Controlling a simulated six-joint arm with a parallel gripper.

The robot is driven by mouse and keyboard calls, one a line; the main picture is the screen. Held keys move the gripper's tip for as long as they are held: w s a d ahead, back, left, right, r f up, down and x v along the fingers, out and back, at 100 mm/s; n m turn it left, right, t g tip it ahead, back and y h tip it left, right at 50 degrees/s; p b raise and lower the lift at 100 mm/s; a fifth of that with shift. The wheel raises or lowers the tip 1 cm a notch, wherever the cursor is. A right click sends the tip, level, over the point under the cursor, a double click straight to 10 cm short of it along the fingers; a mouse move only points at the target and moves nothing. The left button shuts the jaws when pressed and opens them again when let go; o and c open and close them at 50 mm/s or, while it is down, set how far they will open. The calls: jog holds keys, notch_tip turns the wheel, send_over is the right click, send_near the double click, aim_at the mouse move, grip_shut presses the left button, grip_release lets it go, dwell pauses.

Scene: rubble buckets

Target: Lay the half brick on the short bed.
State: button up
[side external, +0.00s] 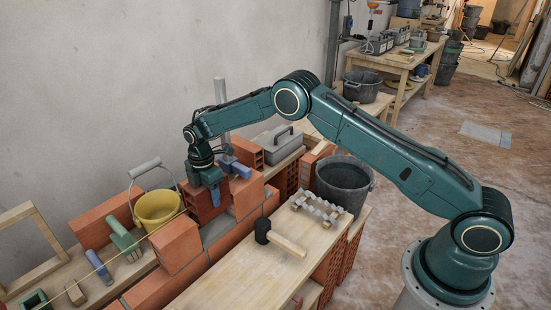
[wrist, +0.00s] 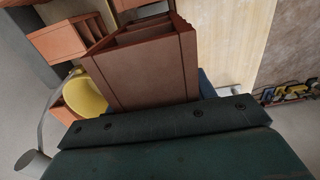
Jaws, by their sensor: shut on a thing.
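My gripper (side external: 208,182) points down over the brick wall and is shut on the half brick (side external: 197,207), a red hollow block. In the wrist view the half brick (wrist: 150,72) fills the middle, its open cells toward the top, against my dark jaw. In the side view it hangs behind a gap in the wall's top course. Grey mortar (side external: 216,230) shows in this gap, between a brick at left (side external: 175,244) and a brick at right (side external: 246,194); it looks like the short bed. I cannot tell whether the half brick touches anything.
A yellow bucket (side external: 157,209) stands close left of the half brick, and a string line runs past it. A blue tool (side external: 236,168) lies near the right brick. A wooden board (side external: 240,270) with a black mallet (side external: 262,231) lies in front. A dark bucket (side external: 343,184) stands right.

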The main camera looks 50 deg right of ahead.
jog(key=shift+f, duration=2.7)
jog(key=shift+f, duration=1)
jog(key=o, duration=1.5)
jog(key=shift+c, duration=0.2)
jog(key=shift+o, duration=0.2)
jog(key=shift+f, duration=0.15)
notch_tip(320, 180, up, 12)
jog(key=shift+r, duration=1)
